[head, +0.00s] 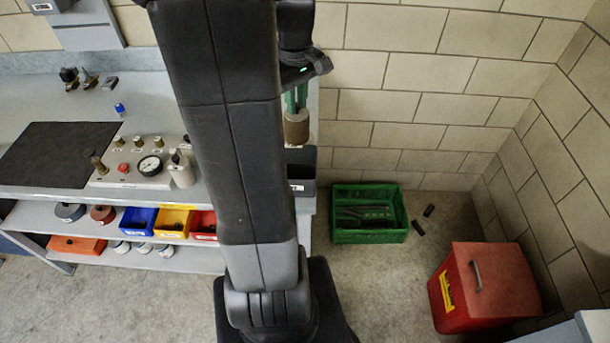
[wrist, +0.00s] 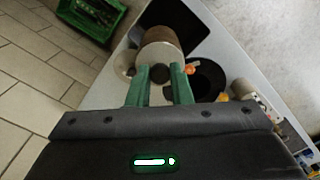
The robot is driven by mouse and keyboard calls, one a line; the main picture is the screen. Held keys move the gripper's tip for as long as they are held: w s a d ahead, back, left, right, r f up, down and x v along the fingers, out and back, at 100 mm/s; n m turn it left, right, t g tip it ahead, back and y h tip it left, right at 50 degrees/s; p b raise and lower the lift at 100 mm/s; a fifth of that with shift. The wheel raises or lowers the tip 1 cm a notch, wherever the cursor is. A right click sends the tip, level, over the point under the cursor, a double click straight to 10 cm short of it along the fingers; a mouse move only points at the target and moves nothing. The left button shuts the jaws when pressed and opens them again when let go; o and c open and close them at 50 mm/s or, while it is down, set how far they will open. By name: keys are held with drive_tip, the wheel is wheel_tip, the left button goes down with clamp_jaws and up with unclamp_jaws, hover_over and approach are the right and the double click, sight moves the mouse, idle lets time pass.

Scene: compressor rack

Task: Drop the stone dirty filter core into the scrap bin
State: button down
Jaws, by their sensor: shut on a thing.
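My gripper (head: 296,101) has green fingers and is shut on a brown cylindrical filter core (head: 297,128). It holds the core upright in the head view, at the right end of the bench. In the wrist view the core (wrist: 164,42) sits between the fingertips (wrist: 160,74), with a pale round end facing the camera. A red bin (head: 483,288) with a handled lid and yellow label stands on the floor at the right. A green crate (head: 370,237) with dark pieces in it stands nearer the bench. I cannot read which one is the scrap bin.
The grey bench (head: 45,105) carries a gauge panel (head: 140,170), a dark mat (head: 55,152) and small fittings. Its lower shelf holds coloured trays. A black box (head: 302,165) sits at the bench's right end. Two dark pieces lie on the floor between crate and bin.

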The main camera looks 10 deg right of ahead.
sight(296, 119)
drive_tip(key=shift+w+f+b, duration=0.1)
drive_tip(key=shift+f+b, duration=2.3)
drive_tip(key=shift+f, duration=0.55)
drive_tip(key=c, duration=1.2)
unclamp_jaws()
drive_tip(key=shift+c, duration=0.2)
drive_tip(key=shift+r, duration=0.1)
wheel_tip(296, 119, up, 14)
drive_tip(key=shift+f, duration=0.15)
